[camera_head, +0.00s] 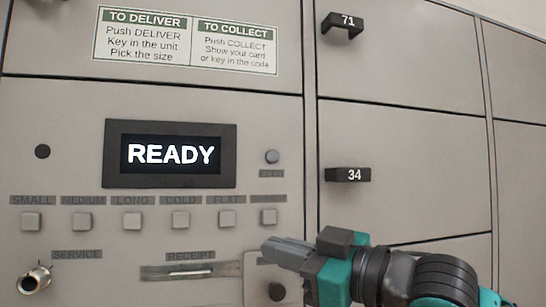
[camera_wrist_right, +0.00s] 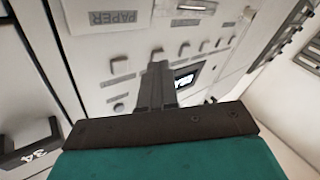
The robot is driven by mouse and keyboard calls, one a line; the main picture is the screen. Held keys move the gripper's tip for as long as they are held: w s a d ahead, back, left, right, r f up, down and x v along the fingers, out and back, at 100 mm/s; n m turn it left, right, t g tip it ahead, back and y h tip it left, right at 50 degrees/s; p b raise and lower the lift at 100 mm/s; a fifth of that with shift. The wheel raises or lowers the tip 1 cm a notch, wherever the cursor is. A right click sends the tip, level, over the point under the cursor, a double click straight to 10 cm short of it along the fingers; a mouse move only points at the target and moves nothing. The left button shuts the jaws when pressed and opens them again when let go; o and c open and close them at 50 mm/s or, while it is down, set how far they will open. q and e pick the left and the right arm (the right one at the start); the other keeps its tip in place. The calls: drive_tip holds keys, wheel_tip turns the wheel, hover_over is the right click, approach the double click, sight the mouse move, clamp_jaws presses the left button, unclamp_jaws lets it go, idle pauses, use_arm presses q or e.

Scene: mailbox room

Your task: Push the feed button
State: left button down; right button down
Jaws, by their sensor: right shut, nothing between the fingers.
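No label reading "feed" is legible. In the right wrist view, the shut fingers (camera_wrist_right: 155,75) overlap the panel and partly cover the screen. Whether the tips touch the panel is unclear. My left gripper is not in view.
A screen (camera_head: 171,154) reads READY above a row of square buttons with labels. A round button (camera_head: 272,157) is right of the screen. A key lock (camera_head: 34,280) protrudes at lower left. Locker handles 34 (camera_head: 347,174) and 71 (camera_head: 343,24) stick out at right.

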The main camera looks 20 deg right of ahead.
sight(272, 157)
drive_tip(key=s+d+r+n+y, duration=0.1)
drive_tip(key=s+r, duration=0.1)
drive_tip(key=r, duration=0.4)
drive_tip(key=s+d+r+n+y, duration=0.1)
drive_tip(key=s+r+y, duration=0.1)
drive_tip(key=r, duration=0.5)
drive_tip(key=shift+s+d+t, duration=0.15)
drive_tip(key=shift+s+t, duration=0.15)
drive_tip(key=shift+s, duration=0.3)
drive_tip(key=shift+r, duration=0.1)
drive_tip(key=shift+w+a+p, duration=0.2)
drive_tip(key=shift+w+p, duration=1.9)
drive_tip(key=shift+w, duration=2.3)
